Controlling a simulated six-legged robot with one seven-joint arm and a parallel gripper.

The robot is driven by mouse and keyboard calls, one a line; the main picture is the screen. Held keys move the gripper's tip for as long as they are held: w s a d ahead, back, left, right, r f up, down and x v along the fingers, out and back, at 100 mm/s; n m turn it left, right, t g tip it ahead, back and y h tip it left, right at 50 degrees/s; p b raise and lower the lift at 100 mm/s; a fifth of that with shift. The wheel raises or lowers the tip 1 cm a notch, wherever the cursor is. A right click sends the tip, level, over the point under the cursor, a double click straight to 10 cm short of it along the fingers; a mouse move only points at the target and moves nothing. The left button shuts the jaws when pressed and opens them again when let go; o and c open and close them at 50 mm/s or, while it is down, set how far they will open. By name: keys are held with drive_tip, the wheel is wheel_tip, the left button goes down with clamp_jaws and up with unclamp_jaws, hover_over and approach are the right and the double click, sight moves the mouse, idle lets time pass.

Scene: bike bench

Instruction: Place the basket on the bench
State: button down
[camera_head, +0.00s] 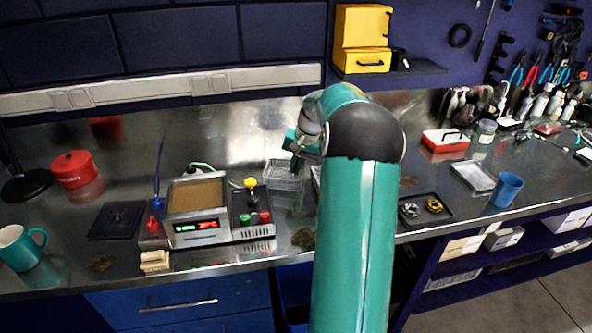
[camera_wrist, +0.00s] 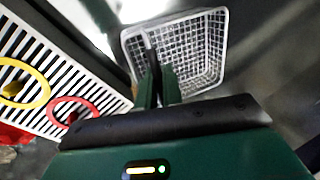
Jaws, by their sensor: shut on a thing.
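The basket is a small white wire-mesh basket (camera_wrist: 205,45), upright and open at the top in the wrist view. In the head view the basket (camera_head: 283,177) shows left of my arm, at the middle of the steel bench (camera_head: 375,232). My gripper (camera_wrist: 157,75) is shut on the basket's near wall at its rim. In the head view my gripper (camera_head: 297,150) is partly hidden by my wrist. A faint reflection lies under the basket; I cannot tell whether its base touches the bench. The basket looks empty.
A black tray with rings (camera_head: 425,208), a blue cup (camera_head: 507,188) and a red box (camera_head: 446,141) are to the right. A red container (camera_head: 74,169) and a teal mug (camera_head: 20,247) are far left.

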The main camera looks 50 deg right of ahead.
drive_tip(key=shift+f, duration=0.75)
drive_tip(key=c, duration=1.5)
unclamp_jaws()
drive_tip(key=shift+c, duration=0.2)
